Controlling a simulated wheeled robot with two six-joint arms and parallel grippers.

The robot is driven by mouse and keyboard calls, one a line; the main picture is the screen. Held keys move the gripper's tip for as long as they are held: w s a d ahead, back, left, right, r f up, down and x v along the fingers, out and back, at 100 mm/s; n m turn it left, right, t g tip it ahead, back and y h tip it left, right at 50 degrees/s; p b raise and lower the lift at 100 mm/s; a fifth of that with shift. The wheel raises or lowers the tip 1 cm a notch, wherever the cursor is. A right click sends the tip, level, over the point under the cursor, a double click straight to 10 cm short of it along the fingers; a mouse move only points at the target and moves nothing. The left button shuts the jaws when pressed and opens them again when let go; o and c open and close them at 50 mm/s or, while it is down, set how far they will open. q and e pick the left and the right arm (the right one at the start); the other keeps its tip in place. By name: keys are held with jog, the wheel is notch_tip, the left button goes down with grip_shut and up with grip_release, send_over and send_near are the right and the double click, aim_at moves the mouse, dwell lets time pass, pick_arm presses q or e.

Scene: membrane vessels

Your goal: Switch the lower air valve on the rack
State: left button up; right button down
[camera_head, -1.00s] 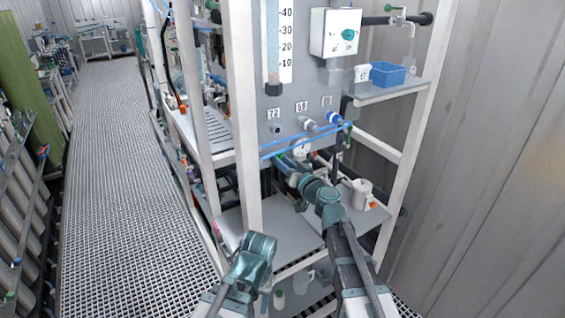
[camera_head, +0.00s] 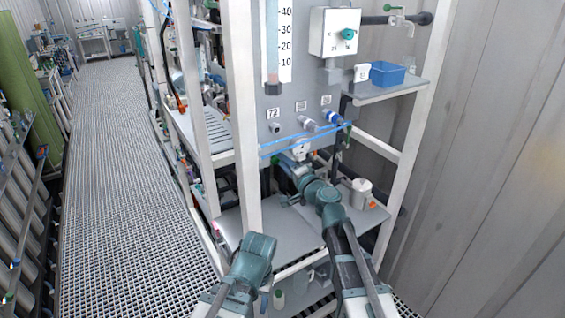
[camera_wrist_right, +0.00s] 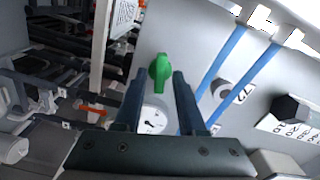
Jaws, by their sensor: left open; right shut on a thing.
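The lower air valve shows its green handle (camera_wrist_right: 160,72) in the right wrist view, on the grey rack panel beside a round white gauge (camera_wrist_right: 152,118). My right gripper (camera_wrist_right: 159,76) has its two dark fingers on either side of the handle and is shut on it. In the head view my right gripper (camera_head: 283,164) reaches the lower part of the panel, and the arm hides the handle. My left gripper (camera_head: 262,244) is low in the head view in front of the rack, away from the valve; it is open, though its fingers are hard to make out.
Blue tubes (camera_head: 308,137) cross the panel just above my right gripper. A white rack post (camera_head: 243,130) stands to its left. A blue bin (camera_head: 387,74) and a metal pot (camera_head: 361,193) stand on shelves to the right. The grating walkway (camera_head: 120,180) at left is clear.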

jog(key=shift+m, duration=1.5)
jog(key=c, duration=0.9)
grip_release()
jog(key=shift+f, duration=0.1)
jog(key=shift+o, duration=0.2)
